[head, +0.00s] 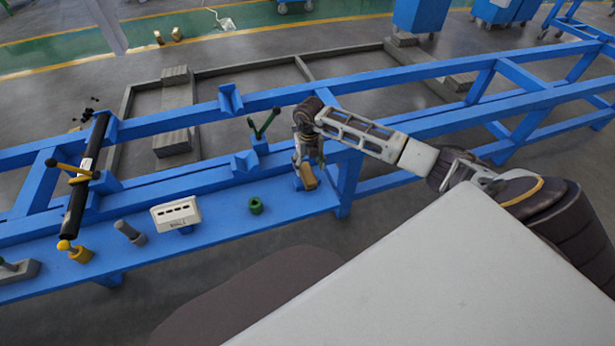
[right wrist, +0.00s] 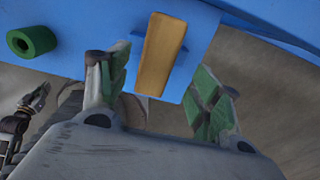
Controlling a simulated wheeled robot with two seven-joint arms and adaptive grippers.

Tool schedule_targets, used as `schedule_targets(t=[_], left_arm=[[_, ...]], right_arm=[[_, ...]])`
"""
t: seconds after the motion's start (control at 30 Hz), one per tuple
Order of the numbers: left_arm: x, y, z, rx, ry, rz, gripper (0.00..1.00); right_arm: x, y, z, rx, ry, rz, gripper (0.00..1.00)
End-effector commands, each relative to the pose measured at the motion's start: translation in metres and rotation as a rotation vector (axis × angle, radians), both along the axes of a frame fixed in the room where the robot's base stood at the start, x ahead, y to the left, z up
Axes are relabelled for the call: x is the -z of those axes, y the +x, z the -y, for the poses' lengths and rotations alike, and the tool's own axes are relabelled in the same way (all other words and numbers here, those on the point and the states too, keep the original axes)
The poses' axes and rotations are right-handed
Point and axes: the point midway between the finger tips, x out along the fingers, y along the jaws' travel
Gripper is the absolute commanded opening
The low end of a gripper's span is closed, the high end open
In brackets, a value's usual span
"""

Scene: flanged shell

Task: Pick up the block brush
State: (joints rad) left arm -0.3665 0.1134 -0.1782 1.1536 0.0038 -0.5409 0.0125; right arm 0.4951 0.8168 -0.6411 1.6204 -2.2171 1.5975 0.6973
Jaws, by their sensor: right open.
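The block brush (head: 309,178) is a tan, wood-coloured block at the right end of the blue bench shelf. In the right wrist view the brush (right wrist: 162,50) lies lengthwise near the shelf edge, its near end toward my gripper; no bristles show. My right gripper (head: 306,163) is just above the brush in the head view, partly covering it. In the right wrist view its green-padded fingers (right wrist: 160,85) are spread apart, one on each side of the brush's near end, with visible gaps. What seems to be my left gripper (right wrist: 36,98) shows small at the left edge there.
A green ring (head: 256,205) stands on the shelf left of the brush. Further left are a white labelled box (head: 176,214), a grey cylinder (head: 129,232) and a black pipe (head: 86,178). A blue rail (head: 270,104) runs behind the shelf, with a green-armed V holder (head: 262,127).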

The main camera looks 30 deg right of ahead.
Motion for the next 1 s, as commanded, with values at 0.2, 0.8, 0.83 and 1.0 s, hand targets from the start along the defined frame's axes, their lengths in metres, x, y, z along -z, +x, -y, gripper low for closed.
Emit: schedule_targets(t=[0.2,0.8,0.83,1.0], left_arm=[[0.002,-0.003,-0.001,0.000,0.003,-0.010,0.00],[-0.010,0.005,0.002,0.004,0.003,-0.015,0.00],[-0.009,0.005,0.002,0.004,0.003,-0.015,0.00],[-0.009,0.004,0.003,0.003,0.002,-0.016,0.00]], right_arm=[[0.017,0.001,-0.003,0.000,0.002,-0.003,0.64],[0.051,0.003,-0.004,-0.001,0.000,0.000,0.64],[0.051,0.003,-0.003,-0.001,0.000,0.000,0.64],[0.051,0.003,-0.003,0.000,0.000,0.000,0.64]])
